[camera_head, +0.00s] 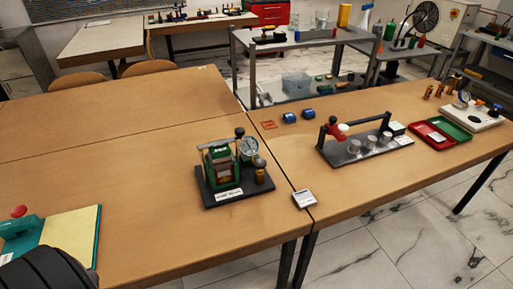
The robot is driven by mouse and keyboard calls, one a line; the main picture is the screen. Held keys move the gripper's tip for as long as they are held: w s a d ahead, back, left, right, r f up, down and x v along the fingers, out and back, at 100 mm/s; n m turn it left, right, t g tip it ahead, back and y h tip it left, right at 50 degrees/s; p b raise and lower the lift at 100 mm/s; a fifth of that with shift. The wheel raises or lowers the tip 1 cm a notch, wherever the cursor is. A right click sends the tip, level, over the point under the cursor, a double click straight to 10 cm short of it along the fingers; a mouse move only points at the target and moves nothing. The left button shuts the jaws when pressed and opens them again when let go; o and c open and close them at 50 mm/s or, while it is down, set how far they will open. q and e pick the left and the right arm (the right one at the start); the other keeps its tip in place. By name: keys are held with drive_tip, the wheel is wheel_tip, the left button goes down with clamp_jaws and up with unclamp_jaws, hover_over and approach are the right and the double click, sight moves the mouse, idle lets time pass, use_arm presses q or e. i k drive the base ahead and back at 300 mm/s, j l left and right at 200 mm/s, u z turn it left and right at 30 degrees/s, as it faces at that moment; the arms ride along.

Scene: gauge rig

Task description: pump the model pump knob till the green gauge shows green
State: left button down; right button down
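The model pump (219,166) stands on a dark base plate with a white label, near the front edge in the middle of the wooden table. Its body is green with a brown-red front. A black knob (239,132) tops a rod at its upper right. A round gauge (248,149) with a pale dial sits just below the knob; the needle and any green zone are too small to read. A brass-coloured part (260,172) stands at the base's right.
A small white card device (304,198) lies right of the pump. A rig with a red part and metal cylinders (365,146) stands on the right table, near red (433,136) and green trays. A teal press with a red knob (20,212) is at left. Wood around the pump is clear.

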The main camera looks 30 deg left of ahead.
sight(259, 162)
drive_tip(key=i+l+u, duration=0.15)
drive_tip(key=u, duration=0.2)
drive_tip(key=i+l+u, duration=0.1)
drive_tip(key=l+u, duration=0.25)
drive_tip(key=i+l+u, duration=0.1)
drive_tip(key=u, duration=0.2)
drive_tip(key=i+l, duration=0.15)
drive_tip(key=l, duration=0.45)
drive_tip(key=i+l+u, duration=0.15)
drive_tip(key=l, duration=1)
drive_tip(key=i+u, duration=0.05)
